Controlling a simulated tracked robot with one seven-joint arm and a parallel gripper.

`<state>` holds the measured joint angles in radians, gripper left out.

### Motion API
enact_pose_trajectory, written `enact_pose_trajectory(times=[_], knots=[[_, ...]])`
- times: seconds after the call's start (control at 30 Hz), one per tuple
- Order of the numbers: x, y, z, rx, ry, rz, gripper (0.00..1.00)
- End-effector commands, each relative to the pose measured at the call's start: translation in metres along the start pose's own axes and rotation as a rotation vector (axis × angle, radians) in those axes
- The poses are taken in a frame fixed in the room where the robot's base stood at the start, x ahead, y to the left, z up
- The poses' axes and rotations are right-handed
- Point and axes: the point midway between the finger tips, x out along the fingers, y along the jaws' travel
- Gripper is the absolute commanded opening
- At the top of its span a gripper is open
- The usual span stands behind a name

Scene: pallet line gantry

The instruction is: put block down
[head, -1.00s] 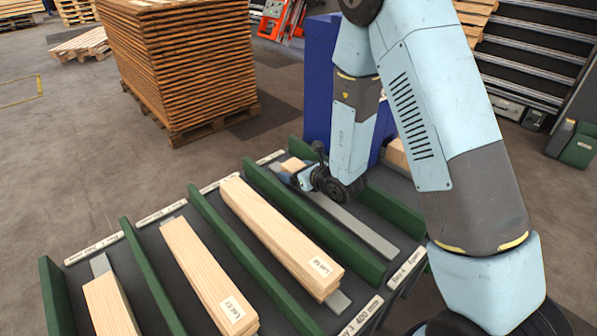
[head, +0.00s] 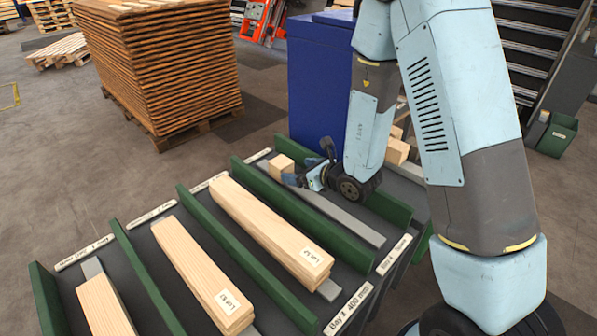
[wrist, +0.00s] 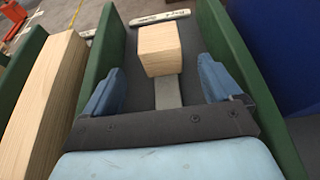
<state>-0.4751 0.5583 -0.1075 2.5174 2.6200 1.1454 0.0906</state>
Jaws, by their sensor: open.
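A short light-wood block (head: 281,167) stands at the far end of a bay between two green dividers. In the wrist view the block (wrist: 159,49) sits on the bay's grey strip (wrist: 168,92), just beyond my fingertips. My gripper (head: 308,163) is open and low in this bay, on the near side of the block. In the wrist view my gripper's two blue fingers (wrist: 157,77) are spread wide with nothing between them. I see a clear gap between the block and each finger.
Green dividers (head: 255,209) flank the bay closely. Neighbouring bays hold long labelled timber pieces (head: 270,230). A blue cabinet (head: 318,85) stands behind the rack. A tall board stack (head: 160,70) is at the back left, with open floor around it.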

Motion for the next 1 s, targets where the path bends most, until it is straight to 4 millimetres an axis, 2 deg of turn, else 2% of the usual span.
enact_pose_trajectory(times=[0.23,0.57,0.67,0.77,0.9,1.0], knots=[[-0.021,-0.004,0.004,-0.002,-0.001,0.006,0.91],[-0.028,-0.010,0.007,-0.008,-0.006,0.008,0.91],[-0.034,-0.005,0.022,-0.048,-0.027,0.049,0.91],[-0.047,0.005,0.048,-0.132,-0.060,0.128,0.91],[-0.075,0.027,0.085,-0.300,-0.106,0.262,0.91],[-0.099,0.041,0.105,-0.435,-0.126,0.348,0.91]])
